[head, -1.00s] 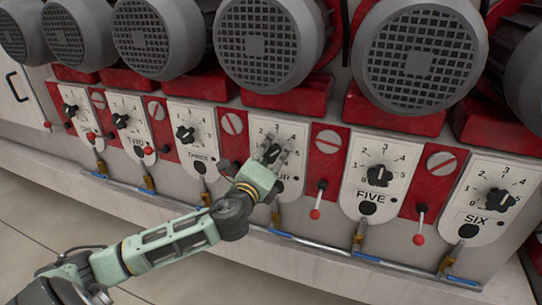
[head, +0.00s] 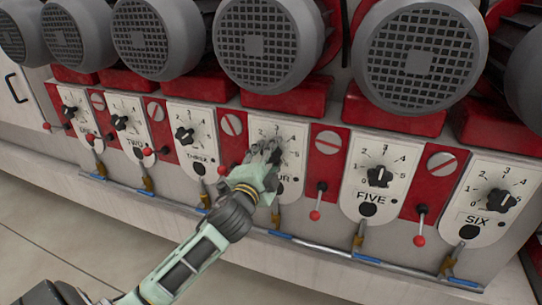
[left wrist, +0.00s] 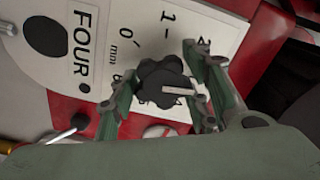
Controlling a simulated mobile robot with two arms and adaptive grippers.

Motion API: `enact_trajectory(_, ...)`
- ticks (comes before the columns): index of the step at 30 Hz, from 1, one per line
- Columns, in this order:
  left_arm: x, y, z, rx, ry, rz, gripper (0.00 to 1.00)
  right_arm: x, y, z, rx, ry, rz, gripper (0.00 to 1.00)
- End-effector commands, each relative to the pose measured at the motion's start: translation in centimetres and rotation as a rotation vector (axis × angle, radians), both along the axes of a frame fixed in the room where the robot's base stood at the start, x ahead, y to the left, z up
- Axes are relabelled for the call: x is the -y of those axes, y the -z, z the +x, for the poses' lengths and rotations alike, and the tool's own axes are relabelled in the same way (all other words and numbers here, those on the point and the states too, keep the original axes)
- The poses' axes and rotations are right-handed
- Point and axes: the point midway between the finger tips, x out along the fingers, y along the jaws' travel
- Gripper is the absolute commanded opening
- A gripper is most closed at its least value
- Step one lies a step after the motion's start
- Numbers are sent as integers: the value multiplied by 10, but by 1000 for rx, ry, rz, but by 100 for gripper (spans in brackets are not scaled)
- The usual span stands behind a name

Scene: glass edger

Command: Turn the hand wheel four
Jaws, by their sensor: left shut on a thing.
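The hand wheel four is a black lobed knob (left wrist: 162,84) with a white pointer bar, on a white dial plate marked FOUR (left wrist: 95,40). In the head view the plate (head: 290,135) is partly covered by my left gripper (head: 268,154). In the left wrist view my left gripper (left wrist: 160,92) has its fingers on both sides of the knob, shut on it. The white pointer bar points right in that view, towards the finger pair there. Some of the dial numbers are hidden by the fingers. My right gripper is not in view.
Dial plates with black knobs stand on both sides, such as FIVE (head: 369,203) and SIX (head: 476,228). A red-tipped lever (head: 315,214) sticks out right of plate four. Large grey motors (head: 270,45) overhang above. Blue and white pipes (head: 300,240) run below.

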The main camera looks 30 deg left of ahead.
Motion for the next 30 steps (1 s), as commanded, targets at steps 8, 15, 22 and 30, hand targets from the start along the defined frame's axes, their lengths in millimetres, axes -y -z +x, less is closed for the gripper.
enact_trajectory(8,1,4,0,52,-4,-261,18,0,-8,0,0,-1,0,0)
enact_trajectory(15,2,4,0,99,-4,-461,18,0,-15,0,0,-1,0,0)
enact_trajectory(22,2,4,0,132,-3,-602,18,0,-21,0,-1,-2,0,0)
enact_trajectory(30,3,6,0,152,-4,-690,18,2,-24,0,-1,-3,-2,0)
